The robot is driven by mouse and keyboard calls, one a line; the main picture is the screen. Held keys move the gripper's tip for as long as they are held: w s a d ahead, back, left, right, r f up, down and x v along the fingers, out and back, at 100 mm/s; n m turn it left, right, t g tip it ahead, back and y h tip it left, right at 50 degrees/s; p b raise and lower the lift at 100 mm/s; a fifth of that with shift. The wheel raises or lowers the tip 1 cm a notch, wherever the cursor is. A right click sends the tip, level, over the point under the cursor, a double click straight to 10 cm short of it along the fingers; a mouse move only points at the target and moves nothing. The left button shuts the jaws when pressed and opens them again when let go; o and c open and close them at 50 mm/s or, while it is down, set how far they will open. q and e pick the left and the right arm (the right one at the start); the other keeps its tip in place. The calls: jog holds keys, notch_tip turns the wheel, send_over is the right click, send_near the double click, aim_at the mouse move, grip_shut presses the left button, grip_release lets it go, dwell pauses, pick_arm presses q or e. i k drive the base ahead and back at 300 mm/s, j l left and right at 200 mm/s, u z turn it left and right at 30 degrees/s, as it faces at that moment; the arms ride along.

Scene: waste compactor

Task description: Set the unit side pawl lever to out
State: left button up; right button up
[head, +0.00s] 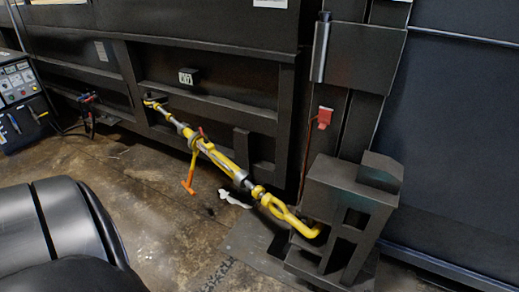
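A yellow and silver ratchet turnbuckle (225,164) runs diagonally from the dark container wall at upper left to a dark steel bracket (345,205) at lower right. A yellow ratchet handle with an orange T-shaped end (188,186) hangs down from its middle. A small red part (201,132) sticks up at the ratchet. It may be the pawl lever, but it is too small to tell, and I cannot read its position. A yellow hook (295,220) at the lower end sits at the bracket. Neither of my grippers is in view.
A control panel (18,90) with buttons and tools stands at far left. A red tag or lock (325,117) hangs on the dark post. White scrap (234,199) lies on the stained floor below the turnbuckle. Open floor (150,200) lies left of it.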

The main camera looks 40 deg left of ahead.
aim_at(206, 141)
jog(key=j+u, duration=0.2)
jog(key=u, duration=0.3)
jog(key=i+j+u, duration=0.15)
jog(key=u, duration=0.3)
